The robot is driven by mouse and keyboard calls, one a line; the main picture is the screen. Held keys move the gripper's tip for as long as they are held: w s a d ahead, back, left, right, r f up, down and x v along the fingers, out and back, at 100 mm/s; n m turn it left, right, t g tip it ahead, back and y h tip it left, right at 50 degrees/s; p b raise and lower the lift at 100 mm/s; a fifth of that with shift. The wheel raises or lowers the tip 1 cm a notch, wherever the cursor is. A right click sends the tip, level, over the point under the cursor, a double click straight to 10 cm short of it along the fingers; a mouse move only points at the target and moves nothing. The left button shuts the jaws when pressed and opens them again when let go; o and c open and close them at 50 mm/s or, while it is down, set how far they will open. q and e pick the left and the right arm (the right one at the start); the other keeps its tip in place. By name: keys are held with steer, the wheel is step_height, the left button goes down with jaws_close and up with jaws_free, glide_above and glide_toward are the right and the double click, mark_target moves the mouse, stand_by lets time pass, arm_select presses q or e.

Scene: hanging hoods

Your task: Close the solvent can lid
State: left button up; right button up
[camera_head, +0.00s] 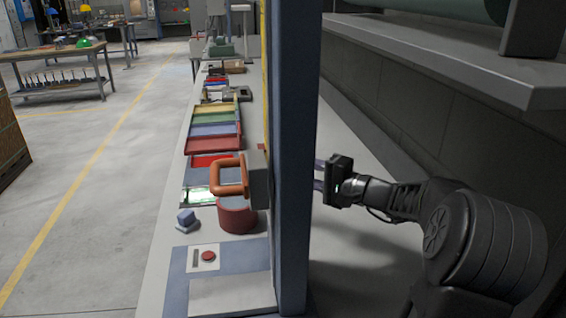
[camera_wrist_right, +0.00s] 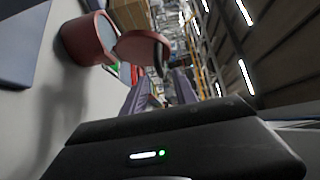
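The solvent can is a dark red round can (camera_head: 237,216) standing on the bench left of the blue post in the head view. In the right wrist view the can (camera_wrist_right: 86,40) shows at upper left, with its round red lid (camera_wrist_right: 140,46) standing open beside its mouth. My left gripper is not in view.
A tall blue post (camera_head: 295,150) stands between the can and my right arm. A small blue block (camera_head: 186,217), a panel with a red button (camera_head: 208,255) and coloured trays (camera_head: 212,130) lie on the bench.

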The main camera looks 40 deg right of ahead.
steer(key=x, duration=0.4)
steer(key=shift+w+f, duration=0.1)
steer(key=shift+w, duration=0.15)
steer(key=shift+c, duration=0.3)
jaws_close()
stand_by(0.9)
